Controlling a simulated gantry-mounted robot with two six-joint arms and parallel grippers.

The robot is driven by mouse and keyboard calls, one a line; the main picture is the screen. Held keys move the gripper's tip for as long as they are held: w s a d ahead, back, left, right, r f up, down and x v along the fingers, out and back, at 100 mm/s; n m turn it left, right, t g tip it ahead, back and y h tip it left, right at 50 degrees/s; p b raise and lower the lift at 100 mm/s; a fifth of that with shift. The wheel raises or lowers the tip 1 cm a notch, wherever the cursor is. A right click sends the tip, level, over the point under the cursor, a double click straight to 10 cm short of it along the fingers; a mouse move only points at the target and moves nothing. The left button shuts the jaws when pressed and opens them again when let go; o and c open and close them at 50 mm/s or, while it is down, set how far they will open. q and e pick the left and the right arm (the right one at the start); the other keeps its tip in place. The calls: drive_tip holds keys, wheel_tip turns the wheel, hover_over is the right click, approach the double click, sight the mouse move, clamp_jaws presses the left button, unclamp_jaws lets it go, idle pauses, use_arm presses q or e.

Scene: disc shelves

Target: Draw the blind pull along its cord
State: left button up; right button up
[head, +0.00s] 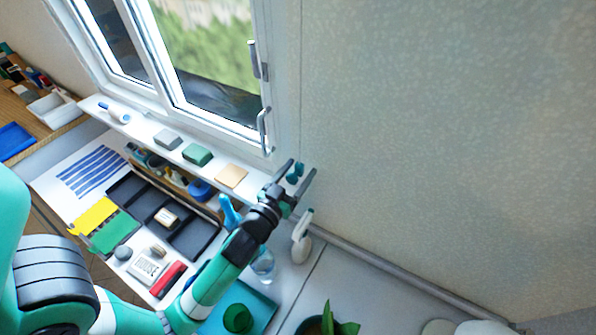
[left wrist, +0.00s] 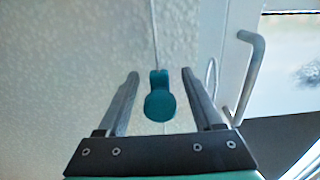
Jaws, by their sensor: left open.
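The teal blind pull (head: 292,179) hangs from a thin pale cord (head: 302,90) in front of the wall, right of the window. My left gripper (head: 302,166) is open, with one finger on each side of the pull. In the left wrist view, the pull (left wrist: 159,103) hangs between the two open fingers (left wrist: 160,72), with a visible gap on both sides, and its cord (left wrist: 154,35) runs upward. I cannot tell how deep between the fingers the pull sits. My right gripper is not in view.
The window handle (head: 264,130) is close to the left gripper and also shows in the left wrist view (left wrist: 250,75). A spray bottle (head: 301,240) stands below the gripper. A white sill (head: 130,122) holds small blocks. The wall to the right is clear.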

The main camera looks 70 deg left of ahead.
use_arm(q)
drive_tip(key=b+v, duration=0.1)
drive_tip(key=v, duration=1)
drive_tip(key=shift+s+b, duration=0.25)
drive_tip(key=shift+b, duration=0.1)
drive_tip(key=shift+d, duration=0.15)
